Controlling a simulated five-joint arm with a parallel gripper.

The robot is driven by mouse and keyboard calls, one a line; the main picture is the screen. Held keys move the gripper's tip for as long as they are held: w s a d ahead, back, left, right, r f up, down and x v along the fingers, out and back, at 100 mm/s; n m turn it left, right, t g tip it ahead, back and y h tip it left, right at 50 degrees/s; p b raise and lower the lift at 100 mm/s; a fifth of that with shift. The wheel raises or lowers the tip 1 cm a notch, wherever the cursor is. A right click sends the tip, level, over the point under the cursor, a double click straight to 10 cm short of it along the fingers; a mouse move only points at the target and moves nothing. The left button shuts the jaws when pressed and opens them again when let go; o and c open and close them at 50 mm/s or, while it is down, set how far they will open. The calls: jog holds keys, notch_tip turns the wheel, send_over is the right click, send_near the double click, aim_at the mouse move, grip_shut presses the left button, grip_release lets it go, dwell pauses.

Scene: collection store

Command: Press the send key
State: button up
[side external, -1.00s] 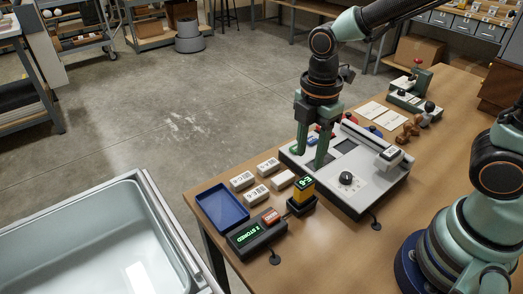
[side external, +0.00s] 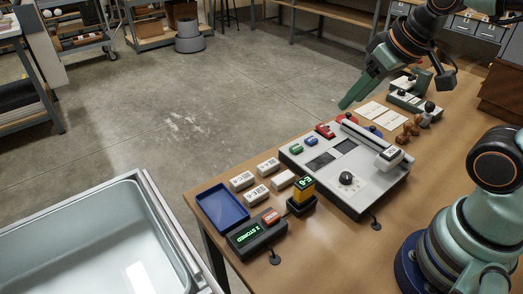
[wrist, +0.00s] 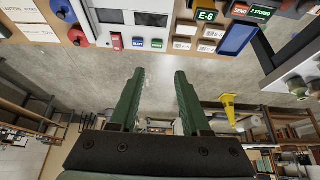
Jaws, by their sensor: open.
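The send key (side external: 271,215) is an orange-red key on a dark box (side external: 246,243) near the table's left end. The box has a green display reading "2 STORED". In the wrist view the send key (wrist: 240,9) is at the top right edge, beside the lit display (wrist: 262,11). My gripper (side external: 347,103) is open and empty, raised and tilted above the far edge of the table, well away from the key. In the wrist view my gripper's two fingers (wrist: 158,73) are apart, with only floor between them.
A yellow handheld unit showing "E-6" (side external: 304,187) stands in a dark holder beside the box. A blue tray (side external: 222,207), white labelled boxes (side external: 268,165) and a grey console (side external: 375,178) with a knob are nearby. A large pale basin (side external: 95,240) stands at the left.

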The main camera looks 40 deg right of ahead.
dwell(0.3)
grip_shut()
dwell(1.6)
